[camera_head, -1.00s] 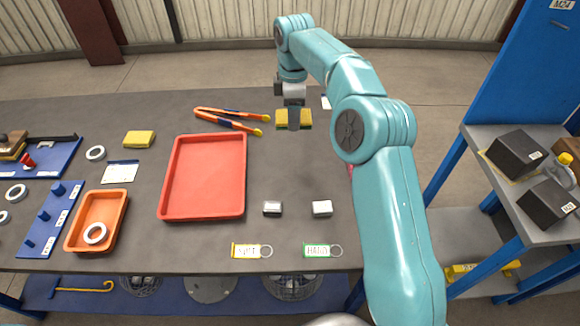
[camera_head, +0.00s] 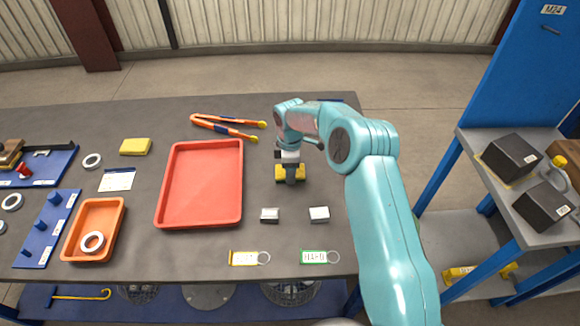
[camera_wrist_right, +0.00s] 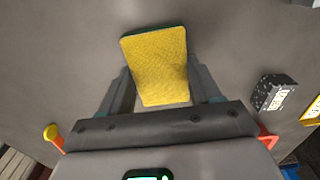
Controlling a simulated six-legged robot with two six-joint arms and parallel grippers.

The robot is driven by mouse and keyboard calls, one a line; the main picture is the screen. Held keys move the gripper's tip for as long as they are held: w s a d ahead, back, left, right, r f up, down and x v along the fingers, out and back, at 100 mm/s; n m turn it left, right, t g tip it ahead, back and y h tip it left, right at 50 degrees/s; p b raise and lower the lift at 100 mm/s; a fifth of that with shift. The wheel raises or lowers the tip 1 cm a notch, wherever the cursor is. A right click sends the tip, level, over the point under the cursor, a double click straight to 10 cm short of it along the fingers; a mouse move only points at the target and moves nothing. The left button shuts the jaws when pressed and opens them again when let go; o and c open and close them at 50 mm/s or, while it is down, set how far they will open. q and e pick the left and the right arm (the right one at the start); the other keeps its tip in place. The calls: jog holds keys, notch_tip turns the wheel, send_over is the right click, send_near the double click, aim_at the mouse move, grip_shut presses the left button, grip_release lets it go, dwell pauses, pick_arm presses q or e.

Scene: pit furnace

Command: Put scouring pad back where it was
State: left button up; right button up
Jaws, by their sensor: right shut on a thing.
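A scouring pad, yellow with a dark green edge, is between the fingers of my right gripper in the right wrist view (camera_wrist_right: 158,65). The height of the pad over the table cannot be told exactly. Another yellow pad (camera_head: 135,146) lies at the back left of the table. My left gripper is not in view.
The red tray (camera_head: 160,205) lies left of the gripper, with orange tongs (camera_head: 225,127) behind it. Two small blocks (camera_head: 270,214) (camera_head: 319,213) and two key tags (camera_head: 243,258) (camera_head: 314,257) lie in front. A white card (camera_head: 118,180) and orange tray (camera_head: 121,219) lie left.

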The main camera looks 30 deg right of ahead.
jog(key=shift+f, duration=0.2)
jog(key=o, duration=1)
jog(key=shift+r, duration=0.1)
notch_tip(320, 180, up, 12)
jog(key=shift+r+b, duration=0.2)
jog(key=shift+b, duration=0.4)
jog(key=shift+s, duration=0.1)
